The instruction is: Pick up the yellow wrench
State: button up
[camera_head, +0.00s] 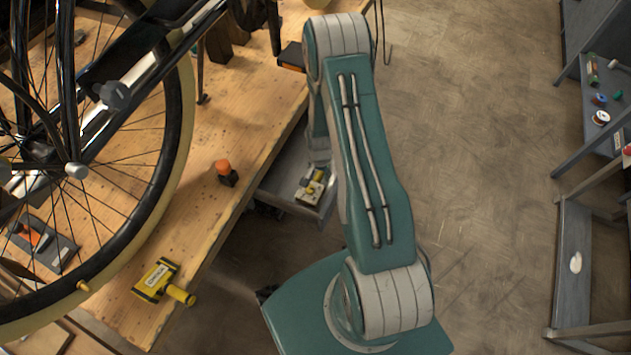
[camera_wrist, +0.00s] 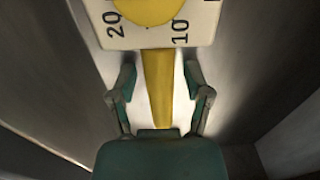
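In the wrist view, a long yellow strip (camera_wrist: 159,85), which looks like the handle of the yellow wrench, runs between the two fingers of my gripper (camera_wrist: 160,82). Its upper end meets a yellow rounded part over a white plate (camera_wrist: 120,35) marked 20 and 10. My gripper is open, with a gap on each side of the strip. In the head view, a small yellow and white item (camera_head: 311,187) lies in an open grey drawer (camera_head: 284,184) under the workbench. My arm hides part of that drawer, and the gripper is not clear there.
Grey walls (camera_wrist: 265,75) rise close on both sides in the wrist view. The workbench (camera_head: 215,130) holds a bike wheel, a yellow tool (camera_head: 158,279) and an orange-topped item (camera_head: 225,171). A shelf (camera_head: 575,245) stands at right; the floor between is clear.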

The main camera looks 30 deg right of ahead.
grip_shut()
jog(key=shift+r, duration=0.1)
